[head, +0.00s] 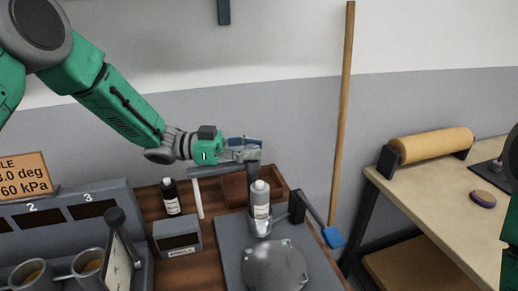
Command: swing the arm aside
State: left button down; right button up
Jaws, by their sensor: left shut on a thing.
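A grey swing arm (214,170) runs level from the top of a white post (198,198) on the brown bench. Its outer end, with a dark upright piece (253,176), is over the bench near a white-and-grey bottle (260,198). My left gripper (247,151) is at this outer end and shut on it; the fingers partly hide the grip. The bottle stands below the gripper, at the back of a grey plate (232,248) that carries a round metal disc (274,268). My right gripper is out of view; only part of my right arm shows at the right edge.
A black bottle (171,197) and a small labelled box (178,238) stand left of the post. A wooden tray (235,188) lies behind. A numbered rack (62,212) with cups is at left. A table (430,205) with a tan roll (432,145) is at right.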

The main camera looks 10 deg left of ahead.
pick_arm(q)
jog(key=shift+f+m+g+b, duration=0.25)
jog(key=shift+m+g+b, duration=0.2)
jog(key=shift+m+g, duration=0.95)
jog(key=shift+g, duration=0.6)
jog(key=shift+r, duration=0.1)
jog(key=c, duration=1.1)
grip_release()
jog(key=shift+a, duration=0.2)
jog(key=shift+c, duration=0.2)
jog(key=w+a, duration=0.1)
jog(key=a, duration=1.1)
jog(key=shift+w+a, duration=0.15)
jog(key=shift+a, duration=0.25)
